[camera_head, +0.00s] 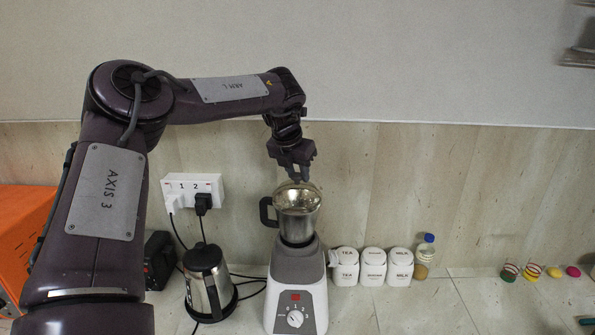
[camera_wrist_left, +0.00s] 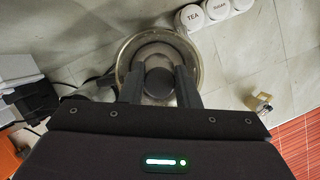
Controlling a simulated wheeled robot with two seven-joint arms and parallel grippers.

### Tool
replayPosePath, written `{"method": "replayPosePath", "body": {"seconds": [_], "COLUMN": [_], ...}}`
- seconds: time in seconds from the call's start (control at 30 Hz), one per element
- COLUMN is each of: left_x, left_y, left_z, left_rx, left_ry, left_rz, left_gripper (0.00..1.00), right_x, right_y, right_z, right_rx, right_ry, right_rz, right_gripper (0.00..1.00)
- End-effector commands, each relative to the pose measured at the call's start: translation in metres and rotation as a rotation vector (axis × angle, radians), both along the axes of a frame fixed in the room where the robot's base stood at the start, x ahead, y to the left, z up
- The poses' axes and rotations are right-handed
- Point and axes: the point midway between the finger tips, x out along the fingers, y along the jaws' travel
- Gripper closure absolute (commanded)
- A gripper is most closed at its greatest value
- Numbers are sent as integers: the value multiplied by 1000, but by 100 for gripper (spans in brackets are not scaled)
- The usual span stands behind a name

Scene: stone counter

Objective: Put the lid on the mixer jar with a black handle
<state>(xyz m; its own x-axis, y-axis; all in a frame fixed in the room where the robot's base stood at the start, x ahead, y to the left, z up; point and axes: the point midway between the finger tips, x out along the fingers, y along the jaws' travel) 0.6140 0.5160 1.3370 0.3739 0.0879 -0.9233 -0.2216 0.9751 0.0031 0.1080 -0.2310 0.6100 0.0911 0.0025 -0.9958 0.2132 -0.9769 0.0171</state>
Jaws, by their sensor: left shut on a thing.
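The mixer jar (camera_head: 297,222) is a steel jar with a black handle (camera_head: 266,214) on its left side. It stands upright on the white and grey mixer base (camera_head: 297,285). A clear round lid (camera_head: 298,196) is at the jar's mouth; I cannot tell whether it touches the rim all round. My left gripper (camera_head: 295,179) points down over the jar, shut on the lid. In the left wrist view the lid's dark knob (camera_wrist_left: 159,82) is between the two fingers, with the clear rim (camera_wrist_left: 123,62) around it. My right gripper is not in view.
A steel kettle (camera_head: 206,282) stands to the left, near cables and a wall socket (camera_head: 192,190). White canisters (camera_head: 373,268) and a bottle (camera_head: 425,256) stand to the right. Small coloured items (camera_head: 532,271) are at the far right. The counter front right is clear.

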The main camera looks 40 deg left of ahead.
Motion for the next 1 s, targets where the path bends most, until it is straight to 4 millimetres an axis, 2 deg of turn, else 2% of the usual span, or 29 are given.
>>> {"method": "replayPosePath", "body": {"seconds": [0.87,0.9,1.0], "left_x": [0,0,0], "left_y": [0,0,0], "left_z": [0,0,0], "left_rx": [0,0,0], "left_ry": [0,0,0], "left_rz": [1,0,0], "left_gripper": [100,70,57], "right_x": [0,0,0], "right_y": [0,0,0], "right_z": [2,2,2], "right_rx": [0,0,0], "right_ry": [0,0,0], "right_rz": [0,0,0], "right_gripper": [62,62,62]}}
